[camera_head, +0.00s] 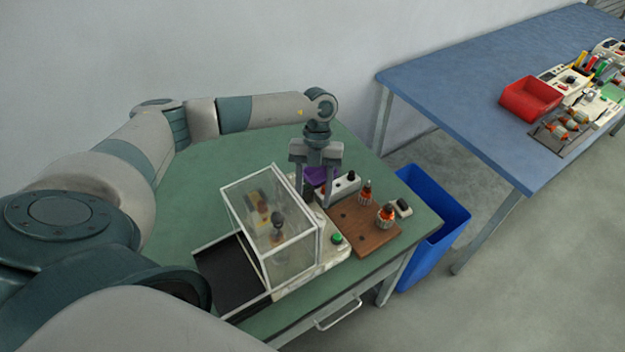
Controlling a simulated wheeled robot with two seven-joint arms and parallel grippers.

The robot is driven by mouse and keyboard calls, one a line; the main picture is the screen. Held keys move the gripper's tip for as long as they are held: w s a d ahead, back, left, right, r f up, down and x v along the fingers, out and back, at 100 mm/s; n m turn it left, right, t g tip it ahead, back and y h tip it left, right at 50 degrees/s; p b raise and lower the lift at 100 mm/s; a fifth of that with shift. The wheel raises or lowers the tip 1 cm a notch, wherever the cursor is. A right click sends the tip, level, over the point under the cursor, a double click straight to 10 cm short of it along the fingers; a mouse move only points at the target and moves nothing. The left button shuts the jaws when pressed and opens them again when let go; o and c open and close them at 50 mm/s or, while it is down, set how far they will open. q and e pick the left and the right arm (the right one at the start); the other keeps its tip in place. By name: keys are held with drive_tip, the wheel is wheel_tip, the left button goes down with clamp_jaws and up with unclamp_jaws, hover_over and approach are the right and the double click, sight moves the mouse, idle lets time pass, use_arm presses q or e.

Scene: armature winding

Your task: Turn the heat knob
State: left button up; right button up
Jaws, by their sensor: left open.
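A small white control box (341,188) stands on the green table, with a black knob (351,176) on top near its right end. Any marking that names the heat knob is too small to read. My left gripper (316,194) points down at the left end of this box, with its fingers apart and nothing seen between them. The knob is to the right of the fingers. The gripper partly hides the box and a purple bin (314,175) behind it. My right gripper is not in view.
A clear-walled guard (265,222) over a machine stands left of the gripper. A wooden board (362,236) with copper-wound armatures (385,215) lies in front. A blue bin (437,210) stands beside the green table (235,160). A blue table (455,75) is farther right.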

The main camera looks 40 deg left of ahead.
use_arm(q)
drive_tip(key=p+x, duration=0.1)
drive_tip(key=x, duration=0.2)
drive_tip(key=shift+s+d+f, duration=0.15)
drive_tip(key=shift+s+f, duration=0.05)
drive_tip(key=shift+f, duration=0.1)
drive_tip(key=shift+p+x, duration=0.35)
drive_tip(key=shift+x, duration=0.5)
drive_tip(key=shift+w, duration=0.1)
drive_tip(key=c, duration=1)
